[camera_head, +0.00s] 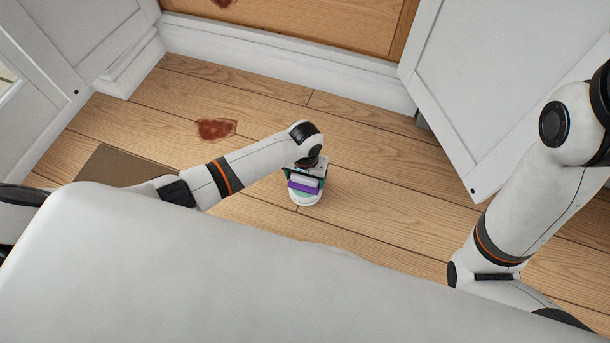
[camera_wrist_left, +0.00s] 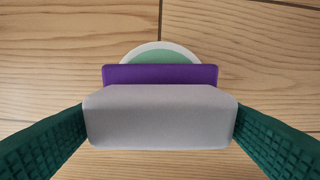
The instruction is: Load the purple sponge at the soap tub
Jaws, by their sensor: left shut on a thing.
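The purple sponge shows as a purple layer (camera_wrist_left: 160,75) below a light grey block in the left wrist view; its purple edge also shows in the head view (camera_head: 302,188). My left gripper (camera_wrist_left: 160,118) is shut on the grey block, with a green ridged finger on each side. The soap tub (camera_wrist_left: 160,47) is a round white tub with green inside, partly hidden behind the sponge. In the head view the tub (camera_head: 305,199) is on the wooden floor, directly under the sponge. I cannot tell whether the sponge touches the soap. My right gripper is not in view.
A reddish-brown stain (camera_head: 215,128) marks the floor left of the tub, and another (camera_head: 222,3) is on the wooden panel. A brown mat (camera_head: 118,166) lies at left. White panelled doors (camera_head: 500,85) and a white baseboard (camera_head: 290,75) border the floor. Floor around the tub is clear.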

